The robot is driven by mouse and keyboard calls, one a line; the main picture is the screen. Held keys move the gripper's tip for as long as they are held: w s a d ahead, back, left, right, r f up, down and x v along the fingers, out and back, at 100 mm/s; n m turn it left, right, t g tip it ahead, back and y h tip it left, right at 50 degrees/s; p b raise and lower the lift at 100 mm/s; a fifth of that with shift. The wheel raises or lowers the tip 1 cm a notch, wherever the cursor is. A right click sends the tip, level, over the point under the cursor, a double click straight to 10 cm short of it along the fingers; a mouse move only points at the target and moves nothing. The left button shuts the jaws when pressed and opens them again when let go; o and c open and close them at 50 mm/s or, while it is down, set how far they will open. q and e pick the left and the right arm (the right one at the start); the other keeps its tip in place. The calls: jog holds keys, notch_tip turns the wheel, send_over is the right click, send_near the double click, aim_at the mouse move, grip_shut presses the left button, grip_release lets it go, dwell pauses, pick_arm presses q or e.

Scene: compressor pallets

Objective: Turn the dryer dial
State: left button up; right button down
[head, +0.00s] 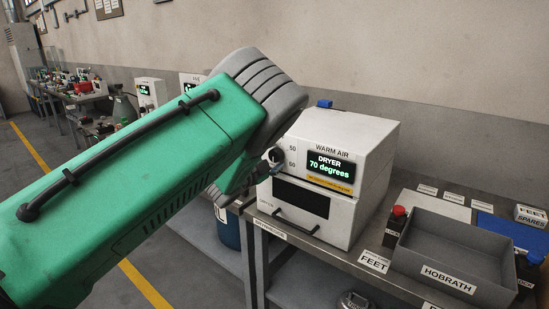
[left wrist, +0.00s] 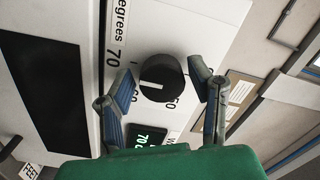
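The dryer (head: 337,165) is a white box on the bench, and its lit display (head: 330,168) reads "DRYER 70 degrees". The dial (left wrist: 163,78) is a round black knob with a white mark, which points left in the left wrist view. Printed numbers stand around it. My left gripper (left wrist: 164,76) is open, with one blue-grey finger on each side of the dial and small gaps seeming to show. In the head view my left gripper (head: 264,169) is at the dryer's front, partly hidden by my green arm. My right gripper is not in view.
Below the display is a dark window (head: 301,198) with a handle (head: 296,222) under it. A wall stands behind.

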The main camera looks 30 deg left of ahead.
pick_arm(q)
jog(key=c, duration=0.7)
jog(key=shift+o, duration=0.2)
